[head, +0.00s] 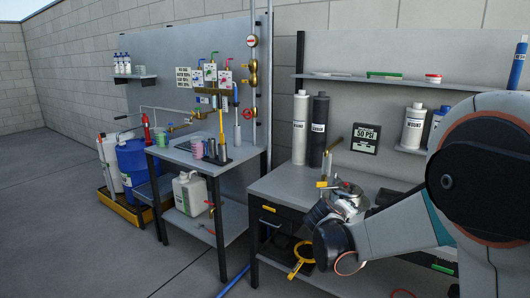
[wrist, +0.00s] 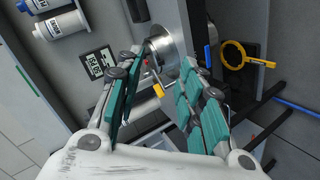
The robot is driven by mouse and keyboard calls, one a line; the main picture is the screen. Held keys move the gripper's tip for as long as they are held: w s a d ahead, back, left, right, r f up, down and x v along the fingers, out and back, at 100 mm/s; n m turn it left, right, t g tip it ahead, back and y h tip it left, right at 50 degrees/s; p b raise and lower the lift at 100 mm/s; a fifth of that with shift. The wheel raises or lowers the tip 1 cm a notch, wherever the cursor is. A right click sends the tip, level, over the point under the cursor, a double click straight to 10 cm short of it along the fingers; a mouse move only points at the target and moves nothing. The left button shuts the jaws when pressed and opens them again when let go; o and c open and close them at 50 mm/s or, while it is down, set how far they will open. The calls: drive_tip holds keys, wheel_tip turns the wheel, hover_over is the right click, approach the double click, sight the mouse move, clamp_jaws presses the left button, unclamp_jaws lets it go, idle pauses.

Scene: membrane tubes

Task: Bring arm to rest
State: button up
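My arm (head: 400,235) reaches in from the right in the head view, bent low in front of the right workbench. In the wrist view my gripper (wrist: 160,68) has its two green-padded fingers spread apart, with no object held between the pads. A silver round metal fitting (wrist: 170,45) lies beyond the fingertips, with a small lever with a yellow end (wrist: 158,90) beside it. I cannot tell whether a fingertip touches the fitting. In the head view the wrist hides part of the bench top and the gripper's fingers are hard to make out.
The right workbench (head: 275,185) carries white and dark cylinders (head: 300,128) at the back. A left bench (head: 180,156) holds cups. Open floor (head: 50,220) lies at left.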

drive_tip(key=s+r+m+g+y, duration=0.1)
drive_tip(key=s+r+y, duration=0.15)
drive_tip(key=s, duration=0.65)
drive_tip(key=s+r+m+g+y, duration=0.1)
drive_tip(key=s+r+m, duration=0.15)
drive_tip(key=s, duration=0.65)
drive_tip(key=s+a+f+m+y, duration=0.1)
drive_tip(key=s+a+y, duration=0.1)
drive_tip(key=s, duration=0.7)
drive_tip(key=s+a+f+m+g+y, duration=0.1)
drive_tip(key=s+a, duration=0.3)
drive_tip(key=s, duration=0.6)
drive_tip(key=shift+a+y, duration=0.2)
drive_tip(key=shift+y, duration=0.15)
drive_tip(key=shift+w+r, duration=0.1)
drive_tip(key=shift+w, duration=0.05)
